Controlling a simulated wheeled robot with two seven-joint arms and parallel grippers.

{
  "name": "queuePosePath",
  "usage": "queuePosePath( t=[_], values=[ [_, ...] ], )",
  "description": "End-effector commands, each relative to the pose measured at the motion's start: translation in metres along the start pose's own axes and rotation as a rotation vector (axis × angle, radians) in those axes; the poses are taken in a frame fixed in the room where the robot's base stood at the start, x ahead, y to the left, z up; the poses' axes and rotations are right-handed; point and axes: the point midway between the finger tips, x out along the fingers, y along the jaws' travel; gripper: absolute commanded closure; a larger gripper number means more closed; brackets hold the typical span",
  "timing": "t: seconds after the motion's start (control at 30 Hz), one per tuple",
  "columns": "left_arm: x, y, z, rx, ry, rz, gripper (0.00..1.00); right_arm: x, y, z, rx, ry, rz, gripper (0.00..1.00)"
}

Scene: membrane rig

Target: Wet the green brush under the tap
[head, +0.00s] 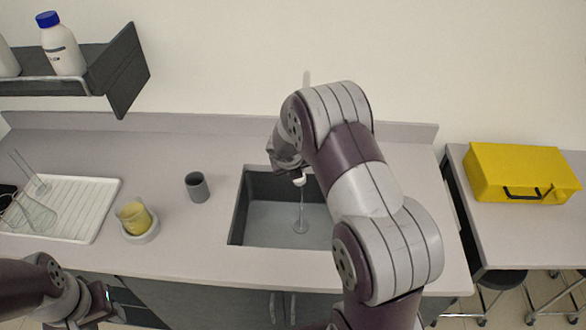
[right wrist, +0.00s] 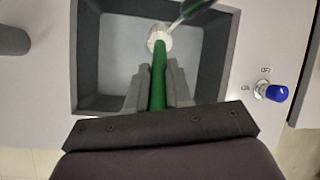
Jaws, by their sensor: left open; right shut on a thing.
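My right gripper (right wrist: 157,88) is shut on the green brush (right wrist: 158,72) by its handle, over the sink (right wrist: 100,65). The brush points toward a pale round shape in the sink; I cannot tell whether that is its head or the drain. A thin water stream (head: 302,207) falls into the sink (head: 265,222). Whether it touches the brush is unclear. My left gripper (head: 108,312) is open and empty at the lower left.
A blue knob (right wrist: 277,93) sits on the counter right of the sink, beside small markings. A grey cup (head: 197,187), a yellow-filled beaker (head: 135,217) and a white drying rack (head: 85,195) with glassware stand left. A yellow case (head: 520,172) lies on the right table.

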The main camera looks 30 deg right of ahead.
Motion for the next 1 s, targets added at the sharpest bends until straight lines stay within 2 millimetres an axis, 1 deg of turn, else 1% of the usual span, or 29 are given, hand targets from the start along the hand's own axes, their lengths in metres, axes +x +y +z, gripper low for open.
queuePosePath(
  t=[0.47, 0.7, 1.0],
  values=[
    [0.001, 0.000, 0.000, 0.000, 0.000, 0.000, 0.57, 0.000, 0.001, -0.001, 0.001, 0.000, 0.000, 1.00],
    [0.015, 0.000, 0.002, 0.000, 0.000, 0.000, 0.57, -0.009, 0.011, -0.020, -0.001, -0.001, 0.000, 1.00],
    [0.028, 0.000, 0.003, 0.000, 0.000, 0.000, 0.57, -0.026, 0.025, -0.045, 0.000, -0.001, 0.001, 1.00]
  ],
)
